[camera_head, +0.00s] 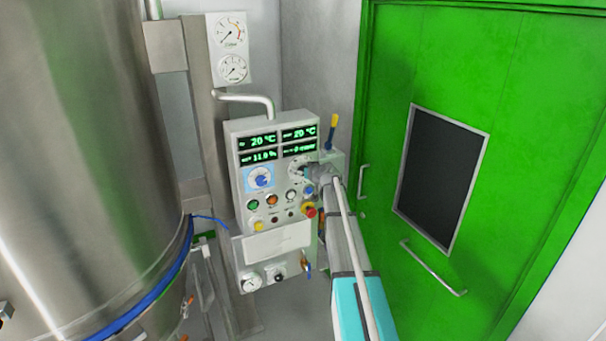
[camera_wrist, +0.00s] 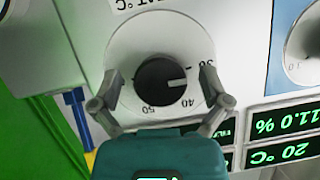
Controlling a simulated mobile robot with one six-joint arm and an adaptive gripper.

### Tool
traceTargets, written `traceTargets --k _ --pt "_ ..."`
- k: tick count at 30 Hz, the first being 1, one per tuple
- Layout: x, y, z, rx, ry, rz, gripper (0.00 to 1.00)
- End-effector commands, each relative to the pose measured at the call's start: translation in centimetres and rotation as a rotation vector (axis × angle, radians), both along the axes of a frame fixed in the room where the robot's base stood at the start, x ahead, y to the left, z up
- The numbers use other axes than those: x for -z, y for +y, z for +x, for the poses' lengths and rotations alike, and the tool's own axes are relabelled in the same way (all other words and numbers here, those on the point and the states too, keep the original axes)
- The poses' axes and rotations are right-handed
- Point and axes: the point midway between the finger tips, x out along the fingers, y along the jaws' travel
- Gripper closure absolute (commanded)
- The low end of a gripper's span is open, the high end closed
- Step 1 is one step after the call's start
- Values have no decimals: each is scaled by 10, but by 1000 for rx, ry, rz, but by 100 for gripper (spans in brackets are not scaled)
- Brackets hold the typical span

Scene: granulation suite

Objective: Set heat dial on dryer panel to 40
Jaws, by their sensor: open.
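The heat dial (camera_wrist: 158,82) is a black knob on a white round scale plate. It shows upside down in the wrist view, with 30, 40 and 50 readable. Its white pointer mark points right, between the 30 and the 40. My gripper (camera_wrist: 163,78) is open, one finger either side of the knob, with a visible gap to each side of it. On the dryer panel (camera_head: 277,214) in the head view, the gripper (camera_head: 311,171) is at the upper right dial (camera_head: 297,165) and partly covers it.
A second dial with a blue knob (camera_head: 260,178) sits to the left. Green displays (camera_head: 262,141) read 20 °C and 11.0 %. A steel vessel (camera_head: 90,150) stands left, a green door (camera_head: 385,120) right.

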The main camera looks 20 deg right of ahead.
Motion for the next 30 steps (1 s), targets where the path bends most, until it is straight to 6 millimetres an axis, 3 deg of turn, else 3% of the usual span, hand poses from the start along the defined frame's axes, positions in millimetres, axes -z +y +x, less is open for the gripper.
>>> traceTargets --k 5,18,30 --pt "0 0 0 0 0 0 7" --pt "0 -1 0 0 0 0 86" --pt "0 -1 0 1 1 58 86"
